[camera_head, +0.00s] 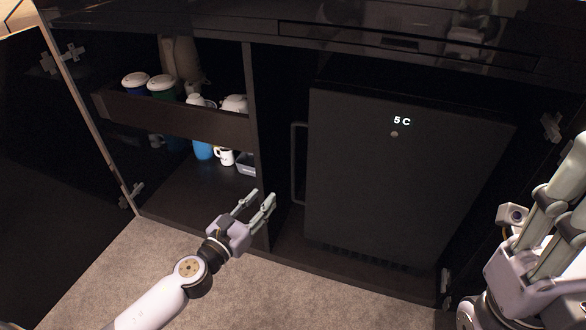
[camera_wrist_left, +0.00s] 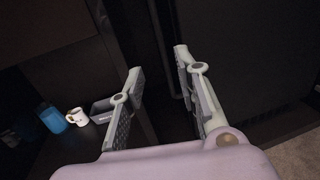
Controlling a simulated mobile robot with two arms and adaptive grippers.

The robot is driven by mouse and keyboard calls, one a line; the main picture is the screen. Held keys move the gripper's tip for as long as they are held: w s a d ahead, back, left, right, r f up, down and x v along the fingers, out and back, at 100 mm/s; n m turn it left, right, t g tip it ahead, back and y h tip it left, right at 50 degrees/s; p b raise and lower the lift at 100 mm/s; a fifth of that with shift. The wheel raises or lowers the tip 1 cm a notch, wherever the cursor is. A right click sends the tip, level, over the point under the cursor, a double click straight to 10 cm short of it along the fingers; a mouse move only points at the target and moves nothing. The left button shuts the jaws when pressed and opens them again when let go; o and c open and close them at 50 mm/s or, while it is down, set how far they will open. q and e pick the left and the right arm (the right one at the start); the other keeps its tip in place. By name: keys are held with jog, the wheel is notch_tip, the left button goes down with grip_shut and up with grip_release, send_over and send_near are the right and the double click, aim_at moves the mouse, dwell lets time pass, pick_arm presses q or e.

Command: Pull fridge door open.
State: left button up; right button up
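The fridge door (camera_head: 400,180) is a flat black panel with a lit "5 C" display, and it is shut. Its black bar handle (camera_head: 298,163) runs vertically along the door's left edge. My left gripper (camera_head: 258,197) is open and empty, in front of the cabinet divider, left of and below the handle and apart from it in the head view. In the left wrist view the two fingers (camera_wrist_left: 160,82) are spread, with a dark vertical bar, likely the handle, beyond them. My right gripper (camera_head: 550,220) is at the right edge, partly cut off, and its fingertips are unclear.
Left of the divider, an open cabinet holds a drawer (camera_head: 170,115) with lidded cups. Below are a blue cup (camera_head: 203,150), a white mug (camera_head: 224,157) and a grey container (camera_head: 246,163). An open cabinet door (camera_head: 85,120) stands at left. The carpet (camera_head: 280,295) in front is clear.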

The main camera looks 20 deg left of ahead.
aim_at(292, 165)
pick_arm(q)
jog(key=b+x, duration=0.2)
jog(key=x, duration=1.4)
grip_shut()
dwell(0.4)
